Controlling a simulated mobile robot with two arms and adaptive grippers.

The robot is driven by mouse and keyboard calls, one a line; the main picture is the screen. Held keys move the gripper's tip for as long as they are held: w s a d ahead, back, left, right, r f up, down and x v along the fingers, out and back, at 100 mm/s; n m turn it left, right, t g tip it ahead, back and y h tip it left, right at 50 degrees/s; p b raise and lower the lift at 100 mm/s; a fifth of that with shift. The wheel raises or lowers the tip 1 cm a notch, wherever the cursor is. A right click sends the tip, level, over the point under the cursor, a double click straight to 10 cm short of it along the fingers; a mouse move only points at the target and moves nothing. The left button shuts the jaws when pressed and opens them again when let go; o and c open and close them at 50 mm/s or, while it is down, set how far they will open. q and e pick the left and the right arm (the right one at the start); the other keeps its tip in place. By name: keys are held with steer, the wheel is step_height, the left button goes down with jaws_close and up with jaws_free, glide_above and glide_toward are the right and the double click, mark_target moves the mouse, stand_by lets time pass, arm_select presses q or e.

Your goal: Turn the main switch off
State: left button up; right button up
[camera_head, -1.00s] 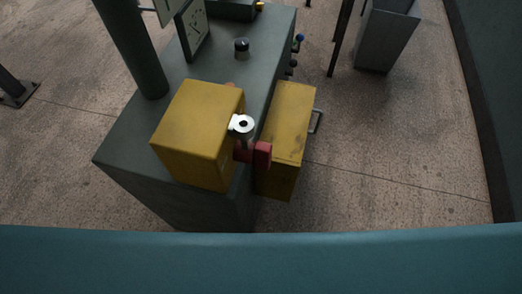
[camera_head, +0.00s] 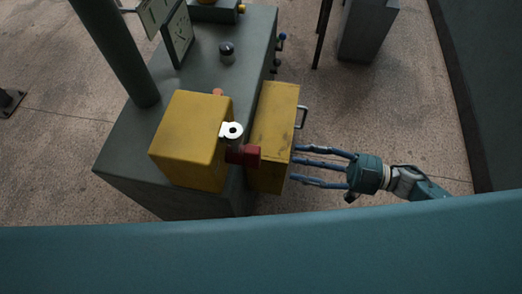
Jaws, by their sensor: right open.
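A red block-like handle (camera_head: 245,155) sticks out between two yellow boxes on the dark green cabinet. I take it for the main switch, but I cannot read its position. Just above it is a white ring-shaped part (camera_head: 231,131) with a dark centre, by the left yellow box (camera_head: 185,140). My right gripper (camera_head: 297,163) comes in from the right, its long blue fingers spread and pointing left. It is open and empty. Its fingertips are at the right side of the right yellow box (camera_head: 275,115); I cannot tell if they touch. My left gripper is not in view.
The green cabinet (camera_head: 210,70) carries a thick post (camera_head: 115,50), a dark knob (camera_head: 227,52) and a sign panel (camera_head: 179,35). A metal handle (camera_head: 302,116) juts from the right yellow box. A grey bin (camera_head: 367,30) stands behind. Concrete floor (camera_head: 400,110) is clear on the right.

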steer(key=p, duration=0.3)
glide_toward(244, 153)
steer(key=w+a+f, duration=0.1)
steer(key=a, duration=0.1)
steer(key=w+a+f, duration=0.3)
steer(key=shift+a+f, duration=0.1)
steer(key=shift+a, duration=0.2)
jaws_close()
